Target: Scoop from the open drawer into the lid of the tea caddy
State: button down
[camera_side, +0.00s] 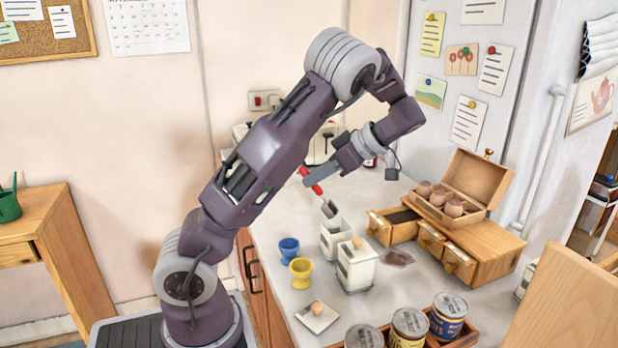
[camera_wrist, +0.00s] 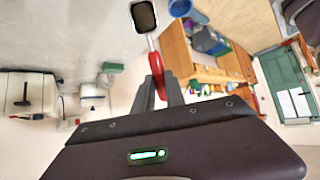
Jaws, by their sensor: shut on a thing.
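My gripper (camera_side: 314,184) is shut on the red handle of a scoop (camera_side: 329,208). In the wrist view the scoop's metal head (camera_wrist: 144,16) holds something dark, and its red handle (camera_wrist: 156,68) runs back between my fingers (camera_wrist: 158,92). In the side view the scoop head appears just above the open white caddy (camera_side: 334,240); the height gap is unclear. A second white caddy (camera_side: 357,270) has its knobbed lid on. The open drawer (camera_side: 378,228), left on the wooden chest, holds dark contents.
A blue cup (camera_side: 289,250) and a yellow cup (camera_side: 301,271) stand left of the caddies. A dark patch (camera_side: 397,258) lies before the chest (camera_side: 490,252). Several tins (camera_side: 409,327) stand at the front. A box of small wooden cups (camera_side: 454,208) sits on the chest.

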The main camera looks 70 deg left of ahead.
jog(key=shift+w+d+r+g+y, duration=0.2)
jog(key=shift+w+d+g+y, duration=0.55)
jog(key=shift+g+y, duration=0.15)
jog(key=shift+w+d+r+g+y, duration=0.2)
jog(key=shift+w+d+g+y, duration=0.5)
jog(key=shift+g+y, duration=0.15)
dwell(0.3)
notch_tip(320, 180, up, 5)
dwell(0.5)
